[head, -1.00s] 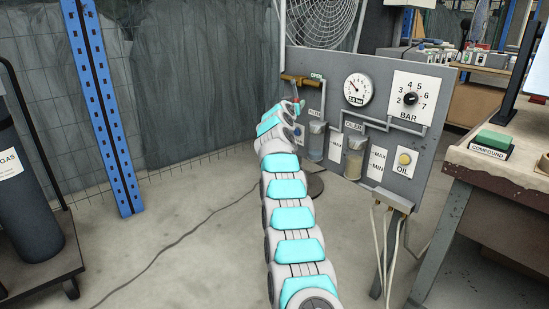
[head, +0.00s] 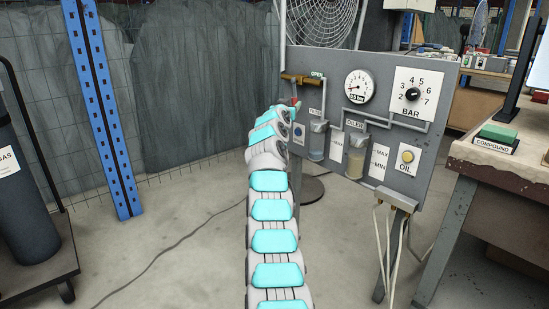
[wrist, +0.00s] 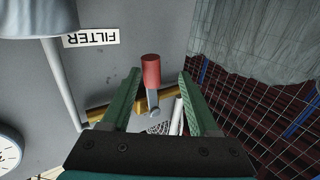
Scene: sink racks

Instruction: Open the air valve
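The air valve is a brass fitting (head: 301,80) with a lever at the upper left of the grey panel, beside a green "OPEN" label (head: 317,75). Its red handle (wrist: 151,70) shows in the wrist view, on a metal lever (wrist: 153,98) that stands across the brass pipe (wrist: 97,112). The wrist view is upside down, so the lever hangs downward. My gripper (wrist: 160,74) is open, its green fingers on either side of the red handle. The handle is closer to the left finger; contact cannot be told. In the head view my arm mostly hides the gripper.
The panel carries a pressure gauge (head: 360,87), a BAR knob (head: 412,95), the filter and oiler bowls (head: 356,160) and a yellow OIL button (head: 407,157). A workbench (head: 500,180) stands at the right, a gas cylinder (head: 30,205) at the left. The floor between is mostly clear.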

